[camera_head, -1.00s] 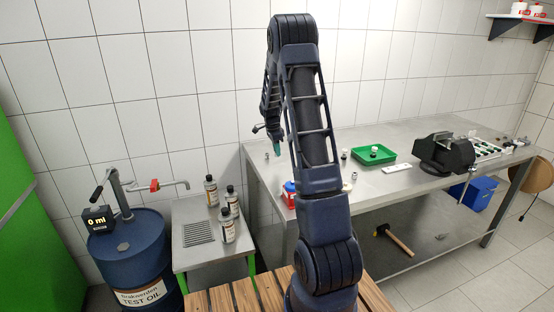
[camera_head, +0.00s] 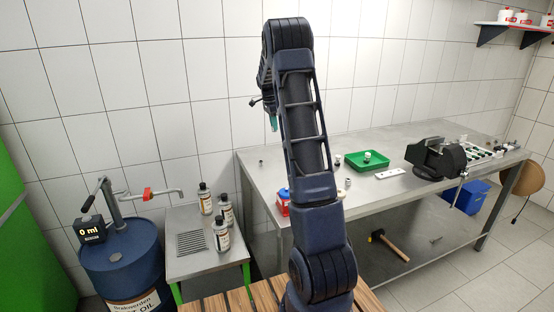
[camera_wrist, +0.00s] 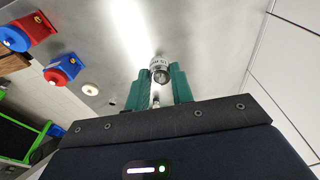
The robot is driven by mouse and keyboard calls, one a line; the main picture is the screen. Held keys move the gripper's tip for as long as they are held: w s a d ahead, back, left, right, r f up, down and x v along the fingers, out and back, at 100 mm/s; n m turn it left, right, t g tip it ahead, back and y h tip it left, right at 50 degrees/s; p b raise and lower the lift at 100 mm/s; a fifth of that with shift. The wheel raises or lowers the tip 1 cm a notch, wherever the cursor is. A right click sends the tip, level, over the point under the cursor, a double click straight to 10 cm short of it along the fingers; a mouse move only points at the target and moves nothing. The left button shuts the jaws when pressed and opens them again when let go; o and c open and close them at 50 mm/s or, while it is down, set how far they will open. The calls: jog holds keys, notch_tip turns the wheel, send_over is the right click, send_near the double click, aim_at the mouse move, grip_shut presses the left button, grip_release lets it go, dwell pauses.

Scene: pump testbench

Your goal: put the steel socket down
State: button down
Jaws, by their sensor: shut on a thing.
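My gripper (camera_wrist: 159,74) has two green fingers, closed on a steel socket (camera_wrist: 160,64) in the wrist view. The socket is a short silver cylinder with dark markings, held between the fingertips. In the head view my gripper (camera_head: 273,122) points down above the left end of the steel workbench (camera_head: 300,165). The held socket cannot be made out there. A small dark metal piece (camera_head: 261,162) stands on the bench near its left end, below my gripper and apart from it.
A red and blue item (camera_head: 283,205) stands at the bench's front left edge. A green tray (camera_head: 368,161), a white strip (camera_head: 389,173) and a black vise (camera_head: 436,157) stand further right. Bottles (camera_head: 222,235) stand on a lower side table. Bare bench top surrounds the small metal piece.

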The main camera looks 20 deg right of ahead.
jog(key=w+d, duration=0.4)
jog(key=w, duration=0.1)
notch_tip(320, 180, down, 20)
jog(key=shift+d, duration=0.15)
dwell(0.4)
jog(key=shift+f, duration=0.15)
jog(key=c, duration=1.2)
grip_release()
